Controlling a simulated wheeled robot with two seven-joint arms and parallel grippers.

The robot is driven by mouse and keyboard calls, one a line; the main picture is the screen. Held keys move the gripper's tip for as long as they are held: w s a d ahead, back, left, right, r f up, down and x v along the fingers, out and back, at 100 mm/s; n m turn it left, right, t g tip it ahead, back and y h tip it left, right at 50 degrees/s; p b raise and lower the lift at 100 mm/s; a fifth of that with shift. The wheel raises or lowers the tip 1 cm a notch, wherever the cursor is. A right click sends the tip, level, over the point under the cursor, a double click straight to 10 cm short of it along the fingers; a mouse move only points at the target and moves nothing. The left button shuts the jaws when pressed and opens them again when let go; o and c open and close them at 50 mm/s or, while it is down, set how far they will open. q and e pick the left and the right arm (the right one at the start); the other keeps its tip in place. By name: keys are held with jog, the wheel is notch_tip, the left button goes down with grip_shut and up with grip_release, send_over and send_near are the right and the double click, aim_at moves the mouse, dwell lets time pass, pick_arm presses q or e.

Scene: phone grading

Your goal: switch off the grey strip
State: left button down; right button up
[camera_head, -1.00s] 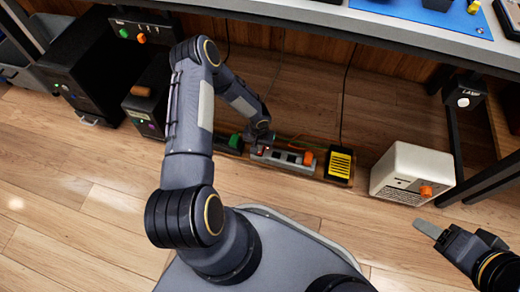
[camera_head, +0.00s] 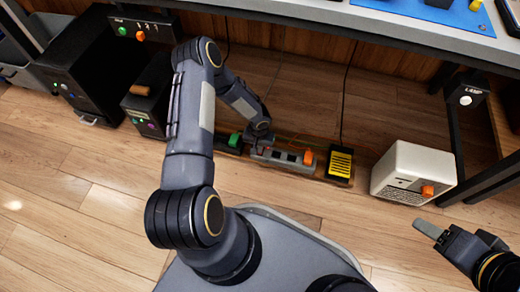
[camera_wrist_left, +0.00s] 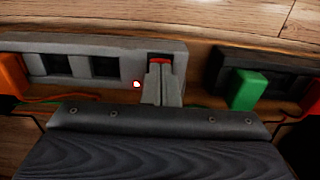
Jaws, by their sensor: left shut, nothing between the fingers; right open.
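The grey strip (camera_head: 284,160) lies on the floor along a wooden board, with dark sockets and an orange plug at its right end. In the left wrist view the strip (camera_wrist_left: 115,60) shows its red switch (camera_wrist_left: 159,59) near one end. My left gripper (camera_wrist_left: 160,75) is shut and empty, its fingertips at the switch and partly covering it. I cannot tell whether they touch it. A small red-white light (camera_wrist_left: 137,84) glows beside the fingers. In the head view my left gripper (camera_head: 262,143) is over the strip's left end. My right gripper (camera_head: 428,229) is open, away at the right.
A dark strip with a green plug (camera_wrist_left: 247,90) lies beside the grey one. A yellow-and-black box (camera_head: 340,162) stands at the strip's right end. A white box (camera_head: 412,172) stands further right, black cases (camera_head: 85,65) at the left. The desk edge (camera_head: 400,28) overhangs behind.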

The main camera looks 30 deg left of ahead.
pick_arm(q)
jog(key=shift+f, duration=0.35)
jog(key=shift+r, duration=0.15)
jog(key=shift+r+p, duration=1.95)
jog(key=shift+r, duration=1.45)
